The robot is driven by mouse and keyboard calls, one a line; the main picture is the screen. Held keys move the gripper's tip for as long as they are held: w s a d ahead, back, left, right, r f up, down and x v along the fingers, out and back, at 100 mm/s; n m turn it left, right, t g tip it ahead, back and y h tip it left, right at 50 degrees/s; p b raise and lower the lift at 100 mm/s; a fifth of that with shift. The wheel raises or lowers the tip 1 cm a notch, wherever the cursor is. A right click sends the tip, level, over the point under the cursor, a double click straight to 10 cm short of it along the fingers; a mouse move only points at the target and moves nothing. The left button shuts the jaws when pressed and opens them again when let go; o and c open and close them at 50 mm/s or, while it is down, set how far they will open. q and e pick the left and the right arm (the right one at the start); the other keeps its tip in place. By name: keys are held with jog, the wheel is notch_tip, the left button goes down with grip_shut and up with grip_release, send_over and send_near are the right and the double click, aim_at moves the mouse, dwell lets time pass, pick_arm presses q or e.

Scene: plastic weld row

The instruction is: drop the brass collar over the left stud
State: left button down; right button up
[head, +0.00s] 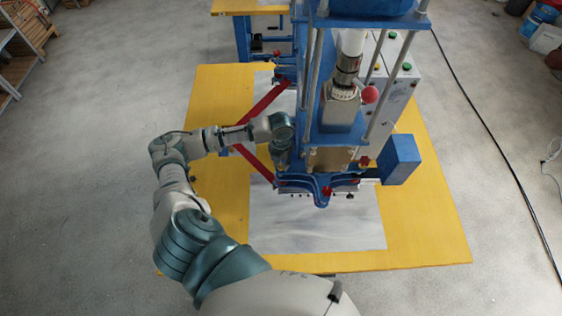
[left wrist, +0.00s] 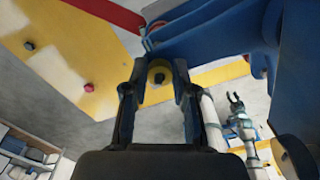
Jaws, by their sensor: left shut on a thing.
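My left gripper (head: 281,160) is beside the blue press in the head view, its fingertips mostly hidden. A dark knob (left wrist: 28,46) and a pinkish-red knob (left wrist: 88,87) show on the yellow tabletop, apart from the collar. I cannot tell whether either is the left stud. My right gripper (left wrist: 235,98) shows small in the left wrist view, its prongs apart and empty.
The blue press (head: 320,185) with red bars (head: 268,100) stands close to my left gripper. A blue box (head: 399,159) juts out at its right. The yellow table (head: 425,235) has a bare grey sheet (head: 315,225) in front. A cable (head: 490,130) crosses the floor at right.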

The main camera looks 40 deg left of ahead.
pick_arm(q)
jog(key=shift+c, duration=2.2)
grip_release()
notch_tip(320, 180, up, 7)
